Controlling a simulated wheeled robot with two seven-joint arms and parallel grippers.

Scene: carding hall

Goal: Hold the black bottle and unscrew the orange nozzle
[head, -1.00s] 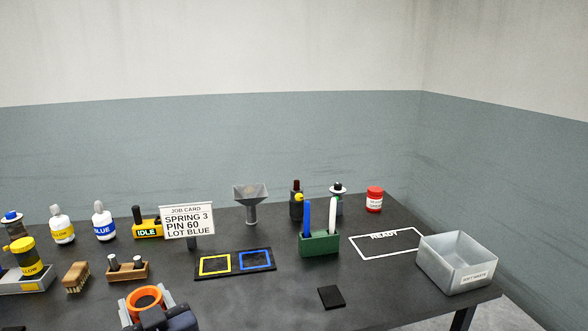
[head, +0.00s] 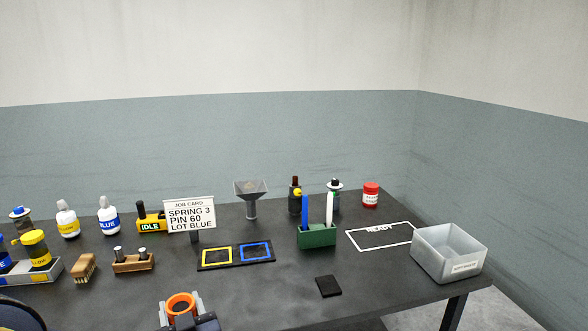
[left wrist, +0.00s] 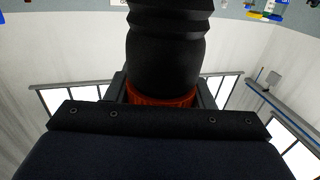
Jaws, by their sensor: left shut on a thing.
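My left gripper (head: 181,306) is at the bottom of the head view, in front of the table's near part. Its jaws flank an orange ring-shaped part with a dark centre, which I take for the orange nozzle (head: 181,299). In the left wrist view the black bottle (left wrist: 165,50), a ribbed dark body, stands out past the jaws. The orange part (left wrist: 160,94) shows as a band at its end, close to the palm. The bottle and the orange part touch; I cannot tell how tightly they are joined. My right gripper is not in view.
On the dark table (head: 390,287) stand a job card (head: 189,215), a two-square mat (head: 237,265), a green holder (head: 318,237), a grey bin (head: 440,265) and a funnel (head: 250,192). A small black pad (head: 328,286) lies near the front.

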